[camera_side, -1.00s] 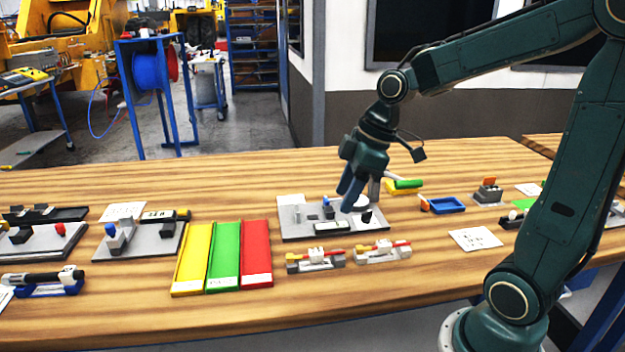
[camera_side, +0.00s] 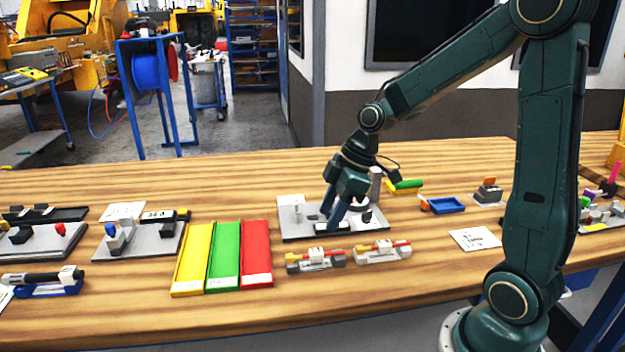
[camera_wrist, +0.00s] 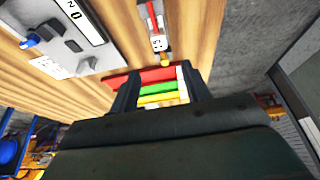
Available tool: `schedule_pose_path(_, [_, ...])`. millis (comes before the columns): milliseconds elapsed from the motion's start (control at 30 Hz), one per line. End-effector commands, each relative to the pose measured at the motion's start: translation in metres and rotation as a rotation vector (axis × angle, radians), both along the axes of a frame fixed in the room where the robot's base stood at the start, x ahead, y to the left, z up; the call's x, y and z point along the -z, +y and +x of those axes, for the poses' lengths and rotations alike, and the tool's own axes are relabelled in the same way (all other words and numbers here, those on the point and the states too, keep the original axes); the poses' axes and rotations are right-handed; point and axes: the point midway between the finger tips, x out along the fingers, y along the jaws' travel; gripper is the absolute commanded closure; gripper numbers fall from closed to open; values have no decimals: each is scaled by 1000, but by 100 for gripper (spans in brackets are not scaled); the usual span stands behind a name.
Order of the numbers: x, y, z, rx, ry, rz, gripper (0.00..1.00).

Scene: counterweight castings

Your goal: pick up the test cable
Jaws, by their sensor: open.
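My gripper (camera_side: 332,222) is open and points down over the front of the grey test plate (camera_side: 290,228) in the side view. Its two fingers (camera_wrist: 160,92) show in the wrist view with nothing held between them. Two small holders with red and yellow leads stand in front of the plate: the left holder (camera_side: 315,260) and the right holder (camera_side: 382,251). I cannot tell which lead is the test cable. One holder with a red and yellow lead (camera_wrist: 158,38) shows in the wrist view, beyond the fingertips. The gripper partly hides the plate in the side view.
Yellow (camera_side: 193,262), green (camera_side: 223,262) and red (camera_side: 257,260) trays lie left of the holders. A blue tray (camera_side: 447,205) and a white card (camera_side: 475,239) lie to the right. The table's front strip is clear.

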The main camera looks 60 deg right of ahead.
Motion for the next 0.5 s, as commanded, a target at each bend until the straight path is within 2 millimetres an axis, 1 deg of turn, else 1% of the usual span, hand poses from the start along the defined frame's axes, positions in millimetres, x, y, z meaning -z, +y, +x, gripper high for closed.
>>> schedule_pose_path(33, [8, 3, 1, -2, 6, 2, 53])
schedule_pose_path(200, [28, 9, 7, -1, 3, 1, 53])
schedule_pose_path(333, [36, 10, 10, 0, 1, 0, 53])
schedule_pose_path(500, [39, 11, 11, 0, 1, -2, 53])
